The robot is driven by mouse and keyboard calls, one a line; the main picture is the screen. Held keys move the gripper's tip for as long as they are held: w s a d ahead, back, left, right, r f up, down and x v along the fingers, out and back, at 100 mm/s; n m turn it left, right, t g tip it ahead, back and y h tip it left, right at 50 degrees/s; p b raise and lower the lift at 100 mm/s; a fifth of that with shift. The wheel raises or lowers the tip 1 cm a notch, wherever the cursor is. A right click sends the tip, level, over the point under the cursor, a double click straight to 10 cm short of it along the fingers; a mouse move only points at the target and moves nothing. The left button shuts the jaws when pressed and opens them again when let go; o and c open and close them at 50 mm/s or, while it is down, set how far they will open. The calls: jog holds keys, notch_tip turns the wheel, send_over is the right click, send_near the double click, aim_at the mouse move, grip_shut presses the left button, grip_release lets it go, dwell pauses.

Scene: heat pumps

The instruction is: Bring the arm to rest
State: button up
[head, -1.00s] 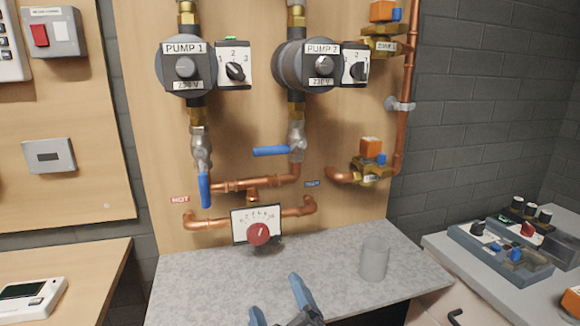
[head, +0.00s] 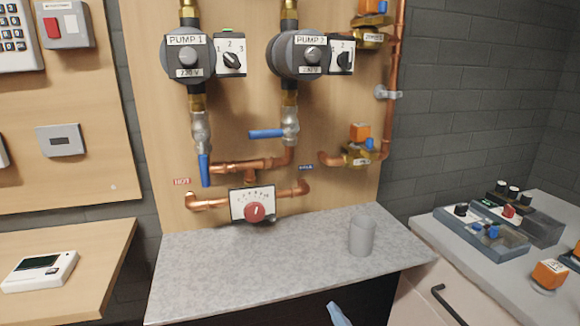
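My gripper (head: 338,315) shows only as a small blue fingertip at the bottom edge of the head view, in front of and below the counter's front edge. The rest of it is out of the picture, so its opening cannot be seen. Nothing is seen held at the visible tip.
A grey counter (head: 230,270) carries a grey cup (head: 361,236) at its right. Above it are pump 1 (head: 187,57), pump 2 (head: 300,55), copper pipes and a mixing valve with red knob (head: 255,212). A cabinet with a black handle (head: 450,305) stands at right.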

jog(key=s+d+f+m+g+h, duration=0.1)
jog(key=s+d+f+m, duration=0.15)
jog(key=s+d, duration=0.55)
jog(key=s+d+f+m+h, duration=0.1)
jog(key=s+d+f, duration=0.3)
jog(key=s, duration=0.6)
jog(key=s+d+r+m+h, duration=0.1)
jog(key=s+d+r+m, duration=0.1)
jog(key=s, duration=0.6)
jog(key=s+d+r+m+g+h, duration=0.1)
jog(key=s+d+r+m, duration=0.2)
jog(key=s, duration=0.5)
jog(key=shift+s+d+r+m+h, duration=0.2)
jog(key=shift+s+r+m+h, duration=0.15)
jog(key=shift+r+m, duration=0.6)
jog(key=shift+w+f, duration=0.1)
jog(key=shift+f, duration=0.05)
dwell(3.5)
